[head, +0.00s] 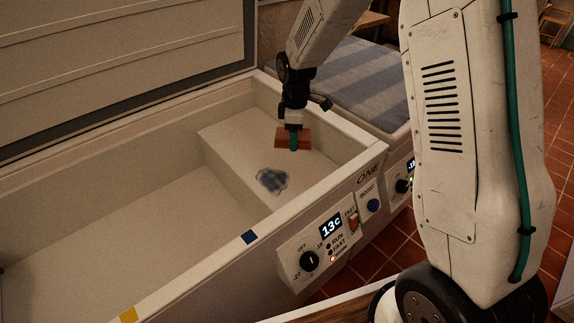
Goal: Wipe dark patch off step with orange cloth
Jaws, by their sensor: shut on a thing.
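A dark blue-grey patch (271,180) lies on the raised step (232,140) inside the open chest freezer. My gripper (293,130) points down over the step, behind and a little right of the patch. It is shut on the orange cloth (283,137), which looks like a folded block. The cloth is apart from the patch. Whether the cloth touches the step's surface I cannot tell.
The freezer's front rim (320,182) runs close to the right of the step, with a control panel (325,245) below it. The raised lid (120,60) stands at the back left. A striped blue cloth (360,85) covers a neighbouring chest. The deep freezer floor (130,225) is empty.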

